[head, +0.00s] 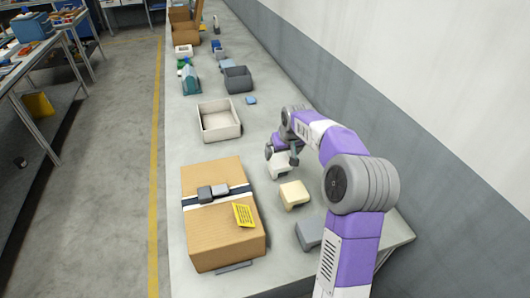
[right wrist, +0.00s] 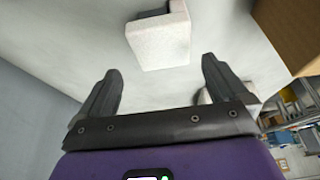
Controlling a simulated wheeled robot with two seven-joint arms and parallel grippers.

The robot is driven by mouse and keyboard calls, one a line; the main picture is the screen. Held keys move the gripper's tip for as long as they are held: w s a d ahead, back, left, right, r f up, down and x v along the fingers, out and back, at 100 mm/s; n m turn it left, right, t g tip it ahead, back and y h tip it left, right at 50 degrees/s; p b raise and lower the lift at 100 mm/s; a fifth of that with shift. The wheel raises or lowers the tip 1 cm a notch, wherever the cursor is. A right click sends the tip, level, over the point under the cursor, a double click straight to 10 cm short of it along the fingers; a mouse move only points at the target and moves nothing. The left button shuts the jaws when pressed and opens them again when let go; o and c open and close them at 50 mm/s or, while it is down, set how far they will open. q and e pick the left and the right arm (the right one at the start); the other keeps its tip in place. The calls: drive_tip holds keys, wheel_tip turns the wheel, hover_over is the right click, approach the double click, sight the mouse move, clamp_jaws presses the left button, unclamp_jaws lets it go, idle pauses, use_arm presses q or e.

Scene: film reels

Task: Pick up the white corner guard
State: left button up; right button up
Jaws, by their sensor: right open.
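The white corner guard (head: 279,169) lies on the long grey table, to the right of the cardboard box. My right gripper (head: 281,150) is above and just behind it in the head view, partly covering it. In the right wrist view the white corner guard (right wrist: 160,45) sits ahead of the open fingers (right wrist: 161,66), roughly centred between them. The fingers look empty and apart from the guard. My left gripper is in neither view.
A cream corner guard (head: 293,194) and a grey one (head: 309,232) lie nearer on the table. A taped cardboard box (head: 215,240) stands left, an open pale bin (head: 219,121) behind. A wall runs along the right. Table between bin and arm is mostly clear.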

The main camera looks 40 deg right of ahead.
sight(280, 161)
drive_tip(key=shift+x, duration=0.95)
drive_tip(key=shift+s+f+b, duration=0.1)
drive_tip(key=shift+f+b, duration=0.45)
drive_tip(key=shift+f, duration=0.05)
drive_tip(key=x, duration=0.1)
drive_tip(key=b+x, duration=0.1)
drive_tip(key=x, duration=0.2)
drive_tip(key=shift+a+f+b, duration=0.2)
drive_tip(key=shift+b, duration=0.1)
drive_tip(key=shift+r, duration=0.1)
drive_tip(key=c, duration=0.9)
